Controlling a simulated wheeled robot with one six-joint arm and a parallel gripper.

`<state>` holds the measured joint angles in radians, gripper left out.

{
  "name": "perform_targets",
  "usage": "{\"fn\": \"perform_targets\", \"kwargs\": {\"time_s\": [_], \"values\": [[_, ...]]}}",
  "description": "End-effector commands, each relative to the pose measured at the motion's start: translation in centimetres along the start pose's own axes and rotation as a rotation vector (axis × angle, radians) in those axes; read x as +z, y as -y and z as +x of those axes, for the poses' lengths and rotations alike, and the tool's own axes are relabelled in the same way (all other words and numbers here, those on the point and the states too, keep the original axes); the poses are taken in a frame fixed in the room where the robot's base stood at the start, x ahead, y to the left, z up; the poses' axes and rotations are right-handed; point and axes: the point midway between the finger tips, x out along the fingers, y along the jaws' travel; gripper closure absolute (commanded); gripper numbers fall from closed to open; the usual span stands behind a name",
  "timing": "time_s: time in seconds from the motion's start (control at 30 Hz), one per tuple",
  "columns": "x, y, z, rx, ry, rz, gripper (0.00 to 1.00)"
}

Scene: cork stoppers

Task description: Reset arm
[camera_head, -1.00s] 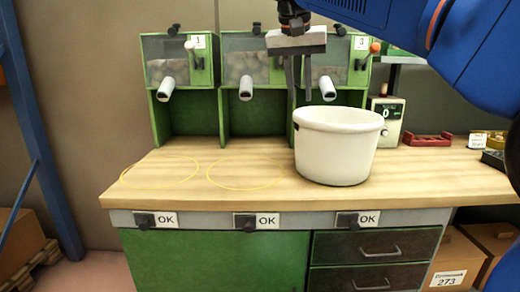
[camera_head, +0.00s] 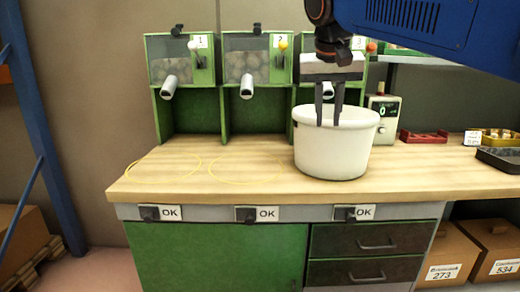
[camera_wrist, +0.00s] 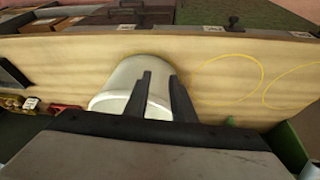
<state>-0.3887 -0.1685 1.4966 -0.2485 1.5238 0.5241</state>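My gripper (camera_head: 329,104) hangs from the blue arm with its fingers pointing down. Its two dark fingers are apart with nothing seen between them. In the head view the fingertips overlap the rim of a white bucket (camera_head: 331,155); I cannot tell whether they touch it. The bucket stands upright on the wooden worktop (camera_head: 225,185), in front of the third dispenser. In the wrist view the fingers (camera_wrist: 161,97) stand apart in front of the white bucket (camera_wrist: 114,99), whose inside is not clearly visible.
Green dispensers 1 (camera_head: 182,62) and 2 (camera_head: 252,62) stand behind the worktop; dispenser 3 (camera_head: 358,62) is partly hidden by my gripper. A small display unit (camera_head: 385,118), a red tray (camera_head: 423,136) and a dark tray (camera_head: 500,160) are at the right. Two yellow-ringed spots are bare.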

Motion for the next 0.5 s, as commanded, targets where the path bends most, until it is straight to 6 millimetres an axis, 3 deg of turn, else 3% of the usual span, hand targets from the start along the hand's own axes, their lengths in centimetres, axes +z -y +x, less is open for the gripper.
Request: {"fn": "perform_targets", "kwargs": {"time_s": [0.2, 0.5], "values": [[5.9, -4.8, 4.0, -0.029, 0.006, -0.043, 0.77], [15.9, -10.0, 11.0, -0.075, -0.002, -0.096, 0.77]]}}
